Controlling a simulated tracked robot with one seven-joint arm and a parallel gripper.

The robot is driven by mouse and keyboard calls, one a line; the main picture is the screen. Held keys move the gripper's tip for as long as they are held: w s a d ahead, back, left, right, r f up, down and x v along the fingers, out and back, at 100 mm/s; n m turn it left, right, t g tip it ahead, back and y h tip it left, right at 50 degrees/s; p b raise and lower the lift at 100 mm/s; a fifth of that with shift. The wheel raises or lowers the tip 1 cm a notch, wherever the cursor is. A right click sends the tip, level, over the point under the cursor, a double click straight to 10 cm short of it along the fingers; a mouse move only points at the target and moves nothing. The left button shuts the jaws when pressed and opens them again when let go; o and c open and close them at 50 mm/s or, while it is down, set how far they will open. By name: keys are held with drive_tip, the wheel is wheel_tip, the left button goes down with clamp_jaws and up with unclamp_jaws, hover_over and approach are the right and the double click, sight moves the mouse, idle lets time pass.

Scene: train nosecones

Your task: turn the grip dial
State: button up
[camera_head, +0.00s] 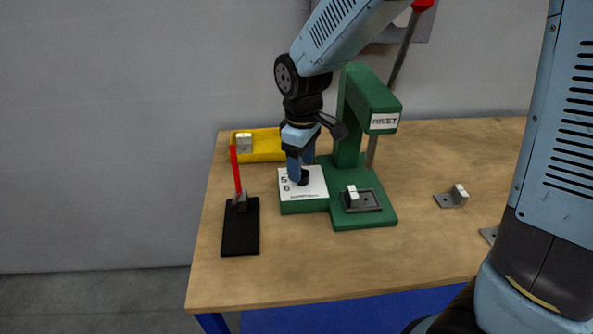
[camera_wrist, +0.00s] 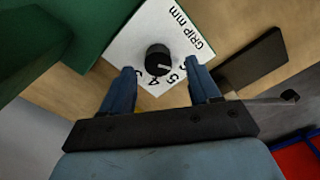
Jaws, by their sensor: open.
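The grip dial (camera_wrist: 158,60) is a round black knob with a pale pointer mark, on a white plate (camera_wrist: 130,47) with numbers and the words "GRIP mm". In the head view the dial (camera_head: 304,179) shows on the white plate (camera_head: 315,189) on the green riveting machine's base. My gripper (camera_wrist: 157,80) is open, pointing down over the plate. In the wrist view its two blue fingers lie either side of the dial's near side, with gaps to the knob. In the head view my gripper (camera_head: 299,176) partly hides the dial. Whether the fingertips touch the plate cannot be told.
The green riveting machine (camera_head: 375,105) rises right of the dial. A black base with a red lever (camera_head: 237,172) stands left. A yellow tray (camera_head: 266,146) with a pale block lies behind. Grey brackets (camera_head: 452,197) lie right. The table front (camera_head: 290,270) is clear.

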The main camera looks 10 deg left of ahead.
drive_tip(key=shift+f, duration=1.5)
drive_tip(key=shift+c, duration=0.4)
